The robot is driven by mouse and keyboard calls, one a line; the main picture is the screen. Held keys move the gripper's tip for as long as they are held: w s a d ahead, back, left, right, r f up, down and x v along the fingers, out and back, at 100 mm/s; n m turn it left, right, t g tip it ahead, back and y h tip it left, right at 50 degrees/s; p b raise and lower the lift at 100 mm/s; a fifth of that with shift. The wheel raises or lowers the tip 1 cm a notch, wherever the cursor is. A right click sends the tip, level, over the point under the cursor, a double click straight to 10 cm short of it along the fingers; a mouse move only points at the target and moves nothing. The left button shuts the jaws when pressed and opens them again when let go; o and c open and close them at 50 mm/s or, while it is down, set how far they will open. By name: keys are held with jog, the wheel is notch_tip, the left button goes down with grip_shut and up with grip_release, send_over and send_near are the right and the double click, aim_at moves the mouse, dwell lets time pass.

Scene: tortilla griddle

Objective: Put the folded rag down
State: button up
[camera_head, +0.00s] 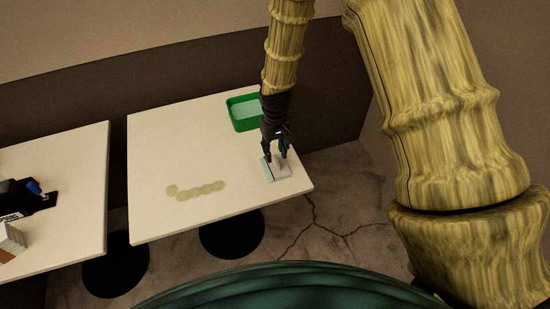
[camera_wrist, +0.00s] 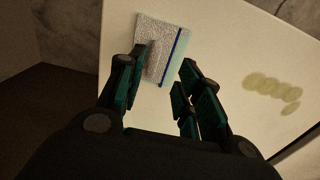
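The folded rag (camera_head: 281,172) is pale grey-white with a blue stripe and lies at the right end of the white table. In the wrist view the rag (camera_wrist: 172,35) lies flat on the tabletop, with a raised ridge near my left finger. My gripper (camera_head: 276,157) is right at the rag, pointing down. In the wrist view my gripper (camera_wrist: 163,62) has its two fingers apart, with part of the rag between and beyond the tips. I cannot tell whether a finger touches the cloth.
A green tub (camera_head: 240,125) with pale contents stands at the table's back right. A row of overlapping pale greenish round patches (camera_head: 200,190) lies on the white table (camera_head: 155,150). A second table (camera_head: 75,190) at left holds a black device (camera_head: 18,197) and a small box (camera_head: 12,240).

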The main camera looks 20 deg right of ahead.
jog(key=shift+r+b, duration=0.6)
jog(key=shift+r, duration=2)
